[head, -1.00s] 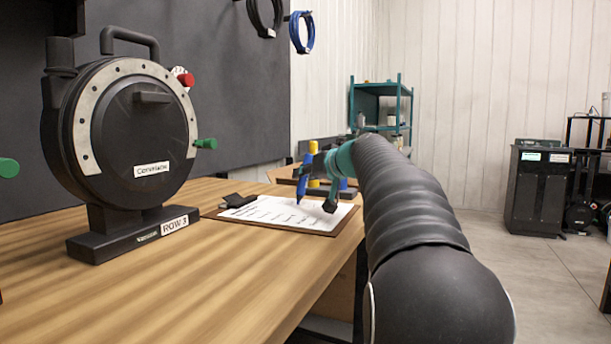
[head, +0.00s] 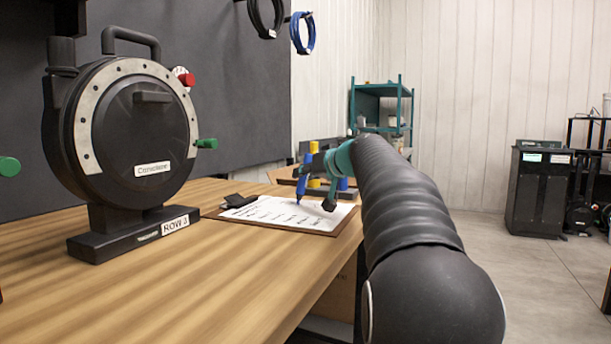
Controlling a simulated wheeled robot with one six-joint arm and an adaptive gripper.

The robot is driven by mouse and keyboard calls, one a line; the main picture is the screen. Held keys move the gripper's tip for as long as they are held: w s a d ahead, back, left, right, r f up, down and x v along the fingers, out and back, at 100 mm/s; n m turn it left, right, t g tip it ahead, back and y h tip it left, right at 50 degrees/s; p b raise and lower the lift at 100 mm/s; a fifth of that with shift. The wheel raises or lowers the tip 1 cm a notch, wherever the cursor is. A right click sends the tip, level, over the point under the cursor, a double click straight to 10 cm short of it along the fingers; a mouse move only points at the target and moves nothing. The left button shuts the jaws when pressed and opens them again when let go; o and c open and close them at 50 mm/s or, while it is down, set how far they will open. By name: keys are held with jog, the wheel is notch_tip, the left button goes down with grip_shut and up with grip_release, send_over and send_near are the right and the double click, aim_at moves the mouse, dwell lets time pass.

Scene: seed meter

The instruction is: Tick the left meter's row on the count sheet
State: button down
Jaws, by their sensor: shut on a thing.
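The count sheet (head: 270,217) is a white page with lines of print on a brown clipboard (head: 322,232), lying at the right end of the wooden bench. The print is too small to read. My gripper (head: 303,190) is shut on a blue pen (head: 300,190), held over the sheet with its tip pointing down. I cannot tell whether the tip touches the paper. A black round meter (head: 130,140) labelled ROW 3 stands upright at left. A green knob (head: 9,167) shows at the left edge; what it belongs to is out of view.
A bench (head: 190,285) has clear wood in front of the meter. Behind my gripper are blue and yellow items (head: 316,182), partly hidden. A teal shelf (head: 380,88) and dark cabinets (head: 540,190) stand farther back.

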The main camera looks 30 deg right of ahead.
dwell(0.4)
jog(key=shift+r+p, duration=2.15)
jog(key=shift+r, duration=0.85)
jog(key=f+b, duration=0.1)
jog(key=s+f+b, duration=0.1)
jog(key=f+b, duration=0.2)
jog(key=b, duration=0.1)
jog(key=shift+s+a+f, duration=0.2)
jog(key=shift+a+f, duration=0.05)
jog(key=shift+a, duration=0.1)
jog(key=shift+f+b, duration=0.4)
jog(key=shift+b, duration=0.1)
jog(key=shift+f+b, duration=0.4)
jog(key=shift+b, duration=0.15)
jog(key=shift+w+d, duration=0.25)
jog(key=shift+w, duration=0.65)
dwell(0.6)
